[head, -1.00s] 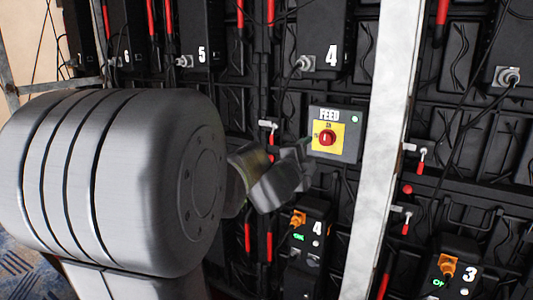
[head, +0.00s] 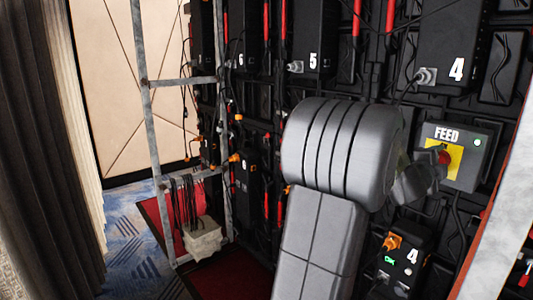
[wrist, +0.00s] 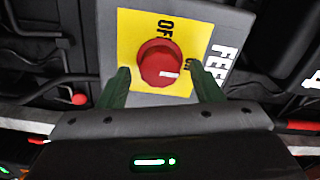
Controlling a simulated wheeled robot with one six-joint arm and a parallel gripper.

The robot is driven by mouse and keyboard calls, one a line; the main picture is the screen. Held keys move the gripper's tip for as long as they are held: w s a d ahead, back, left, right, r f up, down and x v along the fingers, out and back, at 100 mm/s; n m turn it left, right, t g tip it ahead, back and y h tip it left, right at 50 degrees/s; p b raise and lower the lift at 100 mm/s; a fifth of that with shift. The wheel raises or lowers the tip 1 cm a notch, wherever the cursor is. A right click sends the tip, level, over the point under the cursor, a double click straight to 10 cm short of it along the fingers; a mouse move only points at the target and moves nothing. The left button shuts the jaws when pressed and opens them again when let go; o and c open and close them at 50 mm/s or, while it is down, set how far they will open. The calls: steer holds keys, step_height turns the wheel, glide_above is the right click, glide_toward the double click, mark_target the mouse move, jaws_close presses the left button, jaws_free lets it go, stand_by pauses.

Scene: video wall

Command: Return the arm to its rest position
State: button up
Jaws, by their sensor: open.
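My gripper (head: 418,182) is near the FEED box (head: 465,180) on the video wall, partly hidden behind my own arm in the head view. In the wrist view my gripper (wrist: 159,68) is open, its two green fingers apart. The red rotary knob (wrist: 158,62) on its yellow plate (wrist: 130,32) shows between and beyond the fingertips, with visible gaps on both sides. The knob's white mark points towards the ON label (wrist: 192,68). The depth gap between fingers and knob is hard to judge. In the head view the knob (head: 444,156) is partly covered.
A green lamp (head: 477,142) shows on the FEED box. A metal upright (head: 500,225) is close on the right. A metal frame (head: 148,120) with hanging cables stands left. Blue carpet (head: 130,225) lies beyond.

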stand_by(0.4)
steer(key=v, duration=1.3)
steer(key=w+d+n+p, duration=0.8)
steer(key=d+n+p, duration=0.2)
steer(key=n+p, duration=0.5)
steer(key=n, duration=0.2)
steer(key=shift+w+r+n+p, duration=0.3)
steer(key=shift+w, duration=0.1)
steer(key=shift+a+f, duration=0.1)
stand_by(0.5)
